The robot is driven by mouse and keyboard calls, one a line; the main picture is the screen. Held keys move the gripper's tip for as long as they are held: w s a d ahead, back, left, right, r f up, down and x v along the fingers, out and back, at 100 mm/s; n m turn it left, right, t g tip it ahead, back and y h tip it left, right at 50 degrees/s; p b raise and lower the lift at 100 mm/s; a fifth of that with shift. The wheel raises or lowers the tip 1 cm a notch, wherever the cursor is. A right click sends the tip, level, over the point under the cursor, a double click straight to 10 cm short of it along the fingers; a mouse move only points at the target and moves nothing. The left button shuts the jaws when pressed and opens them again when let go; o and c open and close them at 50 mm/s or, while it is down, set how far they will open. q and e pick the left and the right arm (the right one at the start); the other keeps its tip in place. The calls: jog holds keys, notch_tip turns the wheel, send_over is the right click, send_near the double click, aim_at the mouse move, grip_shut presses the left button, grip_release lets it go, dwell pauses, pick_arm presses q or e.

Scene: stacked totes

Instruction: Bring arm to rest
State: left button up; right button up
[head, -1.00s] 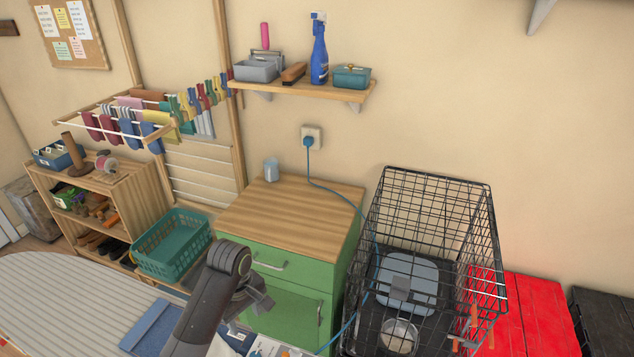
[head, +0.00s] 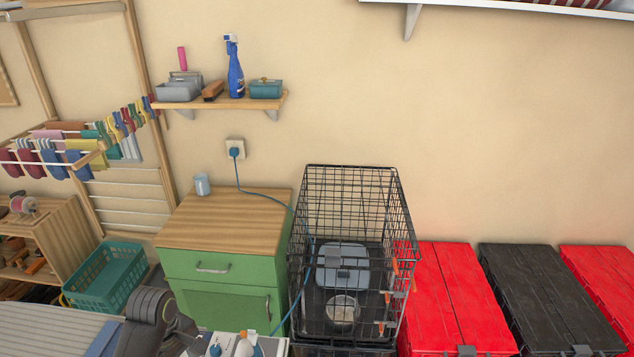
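One dark grey arm of mine, the left one by its side, shows at the bottom left of the head view, in front of the green cabinet. Its rounded joint is seen from above. The end of the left arm, with the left gripper (head: 184,328), is small and partly cut off by the lower edge. I cannot make out its fingertips or anything held. My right arm and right gripper are not in view.
A green cabinet (head: 222,265) with a wooden top stands behind the arm. A black wire crate (head: 352,185) is to its right, then red (head: 455,290) and black (head: 545,290) totes. A teal basket (head: 105,278) is at left. A blue cord (head: 262,200) hangs from the wall socket.

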pick_arm(q)
jog(key=s+a+m+t+y, duration=0.3)
jog(key=s+m, duration=0.9)
jog(key=s, duration=1.2)
notch_tip(320, 180, down, 30)
jog(key=h+b, duration=0.2)
jog(key=b, duration=0.5)
jog(key=s+f+b, duration=0.2)
jog(key=s+f, duration=0.3)
jog(key=f, duration=0.3)
jog(key=s+f+g+b, duration=0.1)
jog(key=s+f+b, duration=0.2)
jog(key=f, duration=0.5)
jog(key=s+d+f+b, duration=0.1)
jog(key=s+f+b, duration=0.1)
jog(key=s+f, duration=0.4)
notch_tip(320, 180, down, 3)
jog(key=shift+s+r+g, duration=0.2)
jog(key=shift+s+g, duration=0.1)
jog(key=shift+g, duration=0.1)
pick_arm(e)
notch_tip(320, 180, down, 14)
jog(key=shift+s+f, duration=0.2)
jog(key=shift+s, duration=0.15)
